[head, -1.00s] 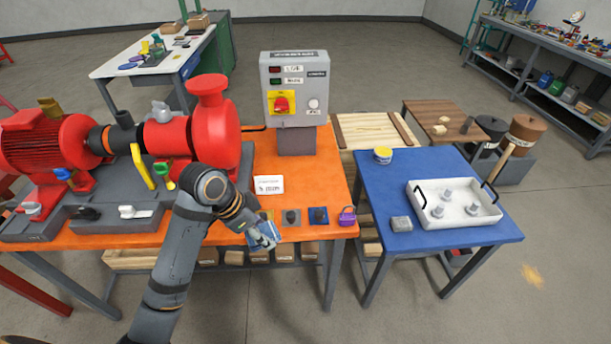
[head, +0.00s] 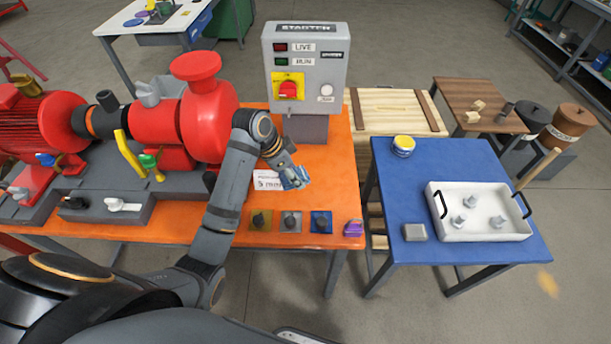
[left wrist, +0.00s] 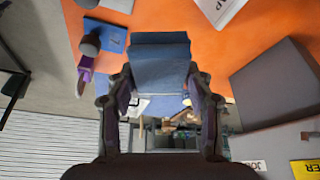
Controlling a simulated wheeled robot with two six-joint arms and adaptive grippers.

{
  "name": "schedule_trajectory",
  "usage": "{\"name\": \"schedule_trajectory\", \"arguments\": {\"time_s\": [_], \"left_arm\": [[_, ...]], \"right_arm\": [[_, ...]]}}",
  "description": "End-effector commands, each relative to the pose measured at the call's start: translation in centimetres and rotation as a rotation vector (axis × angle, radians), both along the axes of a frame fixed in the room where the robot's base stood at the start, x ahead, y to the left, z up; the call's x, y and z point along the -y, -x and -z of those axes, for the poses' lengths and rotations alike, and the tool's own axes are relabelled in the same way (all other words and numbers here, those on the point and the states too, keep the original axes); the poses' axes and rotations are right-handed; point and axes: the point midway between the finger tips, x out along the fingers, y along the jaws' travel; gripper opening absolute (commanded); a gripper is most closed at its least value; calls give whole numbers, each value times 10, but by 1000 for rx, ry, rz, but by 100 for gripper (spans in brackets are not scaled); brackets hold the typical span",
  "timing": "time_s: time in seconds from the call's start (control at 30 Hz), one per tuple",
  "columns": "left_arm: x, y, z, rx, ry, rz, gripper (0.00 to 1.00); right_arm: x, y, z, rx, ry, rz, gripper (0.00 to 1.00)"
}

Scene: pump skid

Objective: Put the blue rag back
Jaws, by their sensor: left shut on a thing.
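The blue rag (head: 298,180) is held at the tip of my left arm, above the orange bench (head: 330,165), in front of the starter box's post. In the left wrist view the blue rag (left wrist: 160,60) shows as a folded block between the fingers. My left gripper (head: 288,174) is shut on it. It also shows in the left wrist view (left wrist: 160,85), with a finger on each side of the rag. I cannot tell the exact gap between rag and bench top. My right gripper is not in view.
The grey starter box (head: 305,70) stands just behind the gripper. A white card (head: 266,181) is close by on its left. Padlock plates (head: 291,222) and a purple padlock (head: 353,228) lie at the front edge. The red pump (head: 205,115) stands left. A blue table (head: 400,190) holds a white tray (head: 452,228).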

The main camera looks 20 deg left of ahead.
Motion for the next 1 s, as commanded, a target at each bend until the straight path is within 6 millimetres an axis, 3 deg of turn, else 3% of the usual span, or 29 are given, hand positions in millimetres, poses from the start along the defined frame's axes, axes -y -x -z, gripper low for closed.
{"name": "schedule_trajectory", "arguments": {"time_s": [0.07,0.2,0.3,0.6,0.7,0.83,1.0], "left_arm": [[5,-23,6,-2,3,0,22],[7,-45,39,-3,0,0,22],[8,-56,52,-1,1,-1,22],[10,-66,65,1,0,0,22],[10,-67,79,-5,0,-1,22],[10,-67,95,-1,-1,-1,22],[10,-68,98,1,-1,-1,22]], "right_arm": [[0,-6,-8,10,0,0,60],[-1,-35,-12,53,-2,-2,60],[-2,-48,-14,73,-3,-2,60],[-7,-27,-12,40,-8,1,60],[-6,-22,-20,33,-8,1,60],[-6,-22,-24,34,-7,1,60],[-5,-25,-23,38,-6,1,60]]}}
